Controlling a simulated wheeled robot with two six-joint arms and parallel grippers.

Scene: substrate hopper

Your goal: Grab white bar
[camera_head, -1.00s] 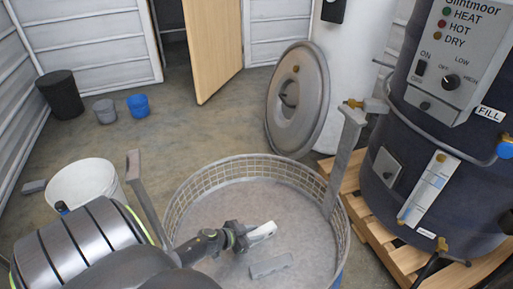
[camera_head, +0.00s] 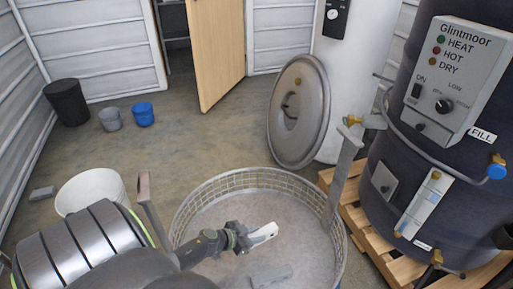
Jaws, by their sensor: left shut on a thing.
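A white bar (camera_head: 264,233) is in the round mesh-rimmed basket (camera_head: 253,180) at bottom centre, over its grey floor. My left gripper (camera_head: 246,239) comes in from the left and is shut on the near-left end of the white bar. The bar's other end sticks out to the right of the fingers. Whether the bar touches the basket floor is hard to tell. A flat grey bar-like piece (camera_head: 271,275) lies on the basket floor just below. My right gripper is not in view.
Upright metal posts stand at the basket's left (camera_head: 147,200) and right (camera_head: 346,165). A dark drum with a control panel (camera_head: 470,80) stands on a wooden pallet at right. A round lid (camera_head: 298,110) leans behind. A white bucket (camera_head: 92,188) is at left.

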